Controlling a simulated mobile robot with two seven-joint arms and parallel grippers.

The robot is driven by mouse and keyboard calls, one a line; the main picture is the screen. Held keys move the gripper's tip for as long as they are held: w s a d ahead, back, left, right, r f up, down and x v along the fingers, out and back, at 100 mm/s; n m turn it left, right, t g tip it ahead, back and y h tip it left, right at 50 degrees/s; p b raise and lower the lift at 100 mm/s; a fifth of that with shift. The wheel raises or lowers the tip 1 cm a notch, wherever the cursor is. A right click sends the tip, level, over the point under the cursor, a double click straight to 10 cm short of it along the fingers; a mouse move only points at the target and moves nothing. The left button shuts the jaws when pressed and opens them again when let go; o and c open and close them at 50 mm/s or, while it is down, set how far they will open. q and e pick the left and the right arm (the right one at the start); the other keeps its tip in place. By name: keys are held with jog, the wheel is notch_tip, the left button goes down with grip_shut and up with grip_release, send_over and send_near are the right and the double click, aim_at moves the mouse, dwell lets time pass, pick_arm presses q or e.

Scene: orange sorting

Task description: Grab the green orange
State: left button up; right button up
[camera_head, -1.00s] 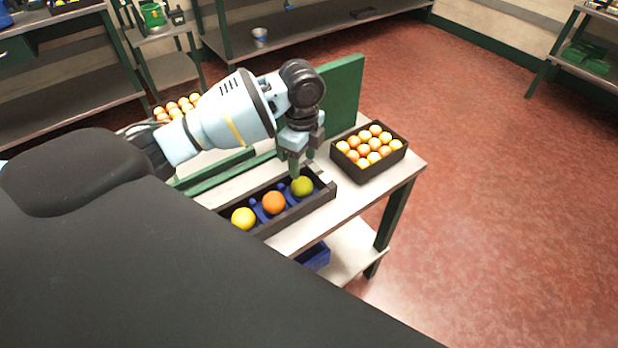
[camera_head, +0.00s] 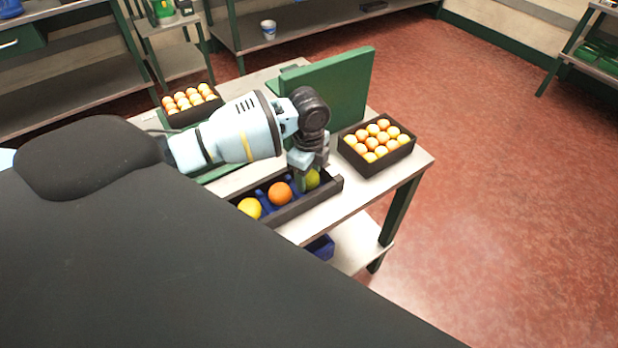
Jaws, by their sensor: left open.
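The green orange (camera_head: 313,179) sits at the right end of a dark long tray (camera_head: 318,198) on the table. An orange-coloured orange (camera_head: 280,193) and a yellow one (camera_head: 249,207) lie in the same tray to its left. My left gripper (camera_head: 305,181) points down at the green orange, with its fingers open. A finger covers part of the fruit's left side; I cannot tell whether it touches. My right gripper is not in view.
A dark crate of oranges (camera_head: 377,166) stands to the right of the tray, and another crate (camera_head: 190,116) stands at the back left. A green upright panel (camera_head: 335,92) rises behind my gripper. The red floor at right is clear.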

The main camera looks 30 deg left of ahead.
pick_arm(q)
jog(key=c, duration=0.6)
jog(key=shift+r, duration=0.1)
notch_tip(320, 180, up, 10)
jog(key=shift+f+p, duration=0.1)
jog(key=shift+p, duration=0.2)
